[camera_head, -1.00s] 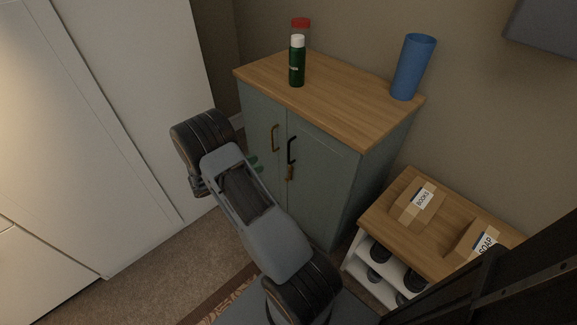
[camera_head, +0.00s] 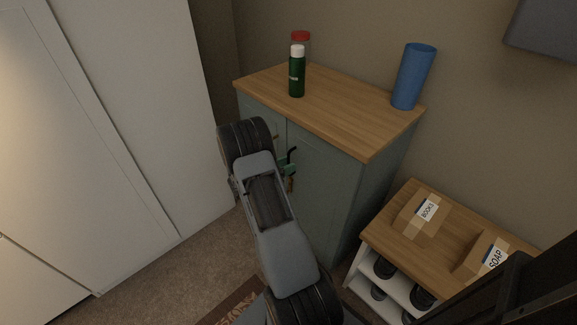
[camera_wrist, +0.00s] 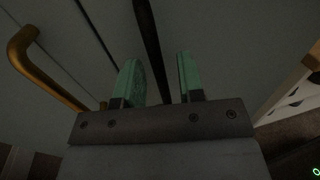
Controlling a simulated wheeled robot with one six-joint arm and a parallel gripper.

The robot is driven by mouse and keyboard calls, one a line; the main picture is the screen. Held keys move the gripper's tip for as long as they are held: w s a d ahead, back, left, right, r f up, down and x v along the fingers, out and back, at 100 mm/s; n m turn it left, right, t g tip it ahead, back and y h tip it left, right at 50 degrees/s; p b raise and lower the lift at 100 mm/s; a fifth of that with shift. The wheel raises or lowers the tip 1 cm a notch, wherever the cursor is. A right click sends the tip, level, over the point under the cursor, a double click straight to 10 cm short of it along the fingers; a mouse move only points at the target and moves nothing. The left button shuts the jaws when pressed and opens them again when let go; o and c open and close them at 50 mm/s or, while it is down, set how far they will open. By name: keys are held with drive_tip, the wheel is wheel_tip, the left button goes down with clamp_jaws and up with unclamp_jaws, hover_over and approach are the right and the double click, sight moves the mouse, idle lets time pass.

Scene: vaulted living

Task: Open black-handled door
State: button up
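The black handle (camera_head: 292,154) is on the right door (camera_head: 325,180) of a grey-green cabinet. Both cabinet doors look shut. My gripper (camera_head: 287,167) is at the black handle, mostly behind my wrist in the head view. In the wrist view its two green fingers (camera_wrist: 160,72) stand apart, with the black handle (camera_wrist: 149,40) running between them. A gap shows on each side of the handle, so the fingers do not look closed on it. A brass handle (camera_wrist: 42,72) on the left door shows at the left; in the head view my arm hides most of it.
The wooden cabinet top (camera_head: 335,110) holds a green bottle (camera_head: 297,75), a red-capped item behind it and a blue cup (camera_head: 412,78). A low shelf (camera_head: 385,240) with boxes stands at the right. White panels (camera_head: 110,130) stand at the left. Carpet lies between.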

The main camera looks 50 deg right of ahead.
drive_tip(key=shift+s+d, duration=0.1)
drive_tip(key=shift+d, duration=0.3)
clamp_jaws()
idle(0.4)
